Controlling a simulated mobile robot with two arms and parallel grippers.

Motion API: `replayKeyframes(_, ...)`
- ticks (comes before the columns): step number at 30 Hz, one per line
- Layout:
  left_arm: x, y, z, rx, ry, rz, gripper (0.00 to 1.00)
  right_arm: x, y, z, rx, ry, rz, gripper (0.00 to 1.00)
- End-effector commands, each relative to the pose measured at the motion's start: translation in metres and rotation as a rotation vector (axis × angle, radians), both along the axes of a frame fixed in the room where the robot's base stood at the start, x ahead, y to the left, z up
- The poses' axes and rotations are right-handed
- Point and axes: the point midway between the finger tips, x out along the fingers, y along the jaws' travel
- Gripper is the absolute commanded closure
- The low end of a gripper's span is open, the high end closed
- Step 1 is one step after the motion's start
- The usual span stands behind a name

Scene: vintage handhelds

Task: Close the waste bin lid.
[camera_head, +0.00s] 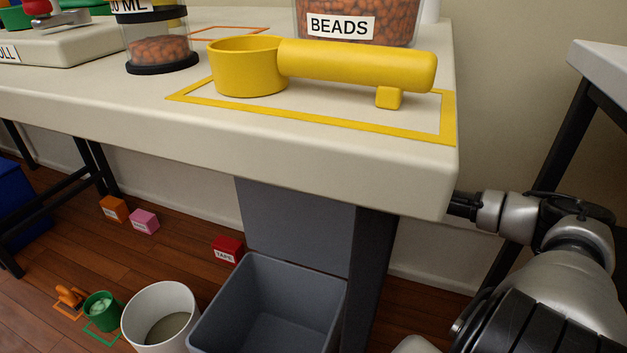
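The grey waste bin (215,318) stands on the floor below the front edge of the table, its top open and its inside looking empty. Its flat grey lid (295,228) stands upright at the bin's back rim, and the table hides the lid's upper part. My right arm comes in from the right, and its far end passes behind the table's right corner. The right gripper's fingers are hidden there. My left gripper is not in view.
The white table (300,160) overhangs the bin, with a dark leg (370,275) right of it. A yellow scoop (350,65) lies on top. A white bucket (160,312) stands left of the bin; a red tape box (227,250) sits behind it.

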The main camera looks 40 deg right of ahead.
Motion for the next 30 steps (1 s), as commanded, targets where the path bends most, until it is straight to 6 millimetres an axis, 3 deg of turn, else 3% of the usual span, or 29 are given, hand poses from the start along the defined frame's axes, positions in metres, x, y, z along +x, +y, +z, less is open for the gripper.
replayKeyframes(11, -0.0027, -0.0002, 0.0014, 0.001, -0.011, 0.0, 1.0, 0.0027, 0.003, 0.0013, 0.0, 0.0, -0.001, 0.58)
replayKeyframes(12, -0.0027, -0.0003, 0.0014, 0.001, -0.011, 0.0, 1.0, 0.0027, 0.003, 0.0013, 0.0, 0.0, -0.001, 0.59)
replayKeyframes(20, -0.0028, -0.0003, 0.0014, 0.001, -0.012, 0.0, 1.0, 0.0027, 0.0028, 0.0015, 0.001, -0.001, -0.001, 0.99)
replayKeyframes(30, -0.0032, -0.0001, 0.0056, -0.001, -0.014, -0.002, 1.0, 0.0019, 0.0044, 0.0043, -0.004, -0.004, 0.0, 1.0)
